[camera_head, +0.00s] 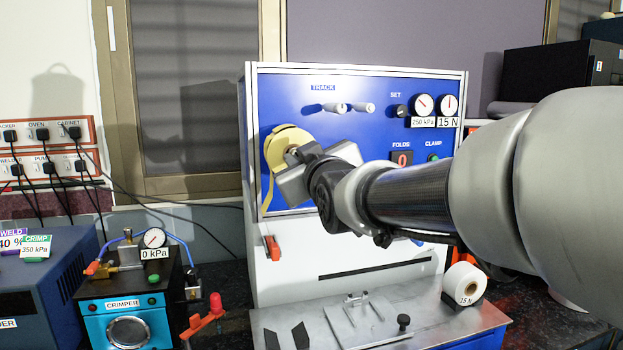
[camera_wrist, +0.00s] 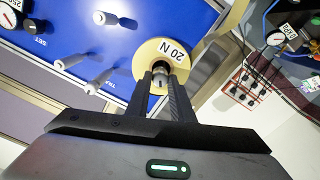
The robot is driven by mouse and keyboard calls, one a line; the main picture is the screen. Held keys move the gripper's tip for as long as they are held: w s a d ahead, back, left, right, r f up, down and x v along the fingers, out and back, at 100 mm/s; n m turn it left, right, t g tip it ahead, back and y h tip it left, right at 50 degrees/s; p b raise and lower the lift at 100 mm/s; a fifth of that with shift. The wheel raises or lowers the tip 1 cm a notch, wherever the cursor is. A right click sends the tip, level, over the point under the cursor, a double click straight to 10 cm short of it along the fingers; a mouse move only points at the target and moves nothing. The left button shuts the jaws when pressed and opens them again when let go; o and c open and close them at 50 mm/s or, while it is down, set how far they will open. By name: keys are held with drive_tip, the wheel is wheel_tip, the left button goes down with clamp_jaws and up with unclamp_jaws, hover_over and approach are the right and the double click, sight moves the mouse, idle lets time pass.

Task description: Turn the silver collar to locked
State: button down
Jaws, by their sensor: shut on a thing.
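The silver collar (camera_wrist: 159,77) sits at the hub of a yellow-cream roll (camera_wrist: 146,58) labelled 20 N, in the wrist view. My gripper (camera_wrist: 161,71) is shut on the collar, one finger on each side. In the head view the roll (camera_head: 275,150) hangs on the left of the blue machine panel (camera_head: 300,104), and my gripper (camera_head: 294,157) reaches its hub. My gripper and wrist largely hide the collar there. I cannot read a locked or unlocked mark on the collar.
A SET knob (camera_head: 400,111) and two gauges are at the upper right. A white roll (camera_head: 464,284) labelled 15 N stands on the metal deck (camera_head: 270,322). A crimper (camera_head: 125,306) stands at left.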

drive_tip(key=n+b, duration=0.3)
drive_tip(key=b, duration=0.1)
drive_tip(key=n+b, duration=0.2)
drive_tip(key=shift+f+n, duration=0.3)
drive_tip(key=n+b, duration=0.3)
drive_tip(key=n, duration=0.2)
drive_tip(key=shift+r, duration=0.2)
drive_tip(key=shift+n, duration=0.3)
drive_tip(key=c, duration=1.6)
unclamp_jaws()
drive_tip(key=shift+o, duration=0.2)
drive_tip(key=shift+s, duration=0.1)
